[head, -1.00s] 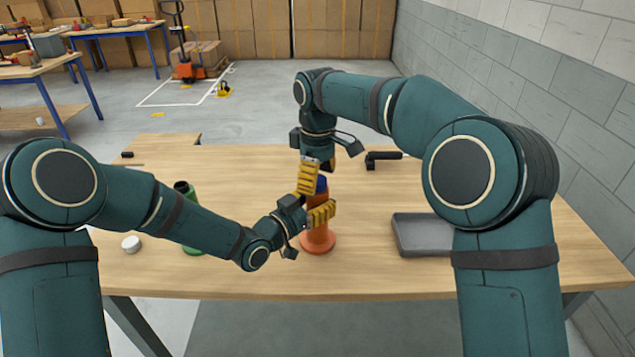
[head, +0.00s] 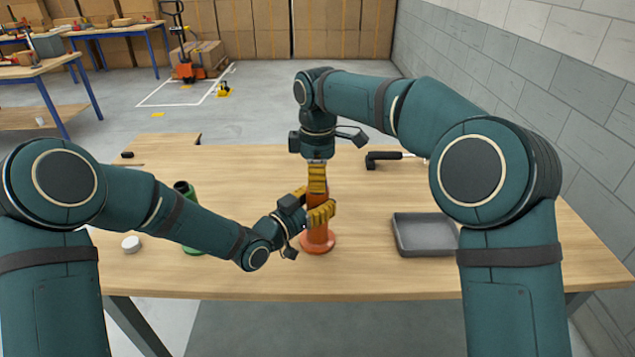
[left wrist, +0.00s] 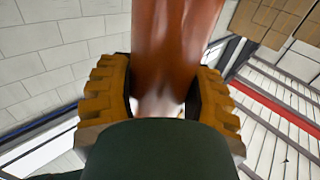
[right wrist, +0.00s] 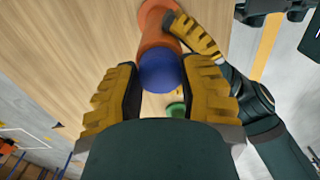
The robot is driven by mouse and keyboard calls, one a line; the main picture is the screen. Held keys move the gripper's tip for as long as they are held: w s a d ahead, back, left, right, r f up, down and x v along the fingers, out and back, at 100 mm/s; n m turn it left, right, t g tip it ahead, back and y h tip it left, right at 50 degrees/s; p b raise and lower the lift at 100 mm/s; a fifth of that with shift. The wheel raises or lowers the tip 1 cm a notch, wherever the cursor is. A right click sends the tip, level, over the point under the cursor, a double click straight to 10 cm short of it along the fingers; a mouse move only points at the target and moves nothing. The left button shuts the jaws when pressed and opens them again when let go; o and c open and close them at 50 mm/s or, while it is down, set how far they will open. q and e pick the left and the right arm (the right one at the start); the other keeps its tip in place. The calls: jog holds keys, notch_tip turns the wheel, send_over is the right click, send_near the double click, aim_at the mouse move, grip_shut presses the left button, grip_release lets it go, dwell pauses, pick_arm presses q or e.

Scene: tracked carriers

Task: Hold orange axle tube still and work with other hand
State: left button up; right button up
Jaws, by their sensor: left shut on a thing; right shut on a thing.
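The orange axle tube (head: 318,242) stands upright on its wide round base on the table. A blue rounded cap (right wrist: 160,72) sits at the tube's top end in the right wrist view. My right gripper (head: 317,178) points straight down from above and is shut on the blue cap. In the head view its fingers hide the cap. I cannot tell whether the cap is seated.
A grey tray (head: 425,236) lies to the right of the tube. A green tube (head: 184,189) stands on the left, partly behind my left arm, with a white disc (head: 131,244) near it. A black-handled tool (head: 385,157) lies at the back. The table's front strip is clear.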

jog(key=n, duration=0.5)
jog(key=shift+f, duration=0.15)
jog(key=n, duration=0.9)
jog(key=shift+n, duration=0.4)
jog(key=shift+n, duration=1.9)
jog(key=shift+r+n, duration=0.2)
jog(key=shift+n, duration=0.9)
jog(key=shift+c, duration=0.2)
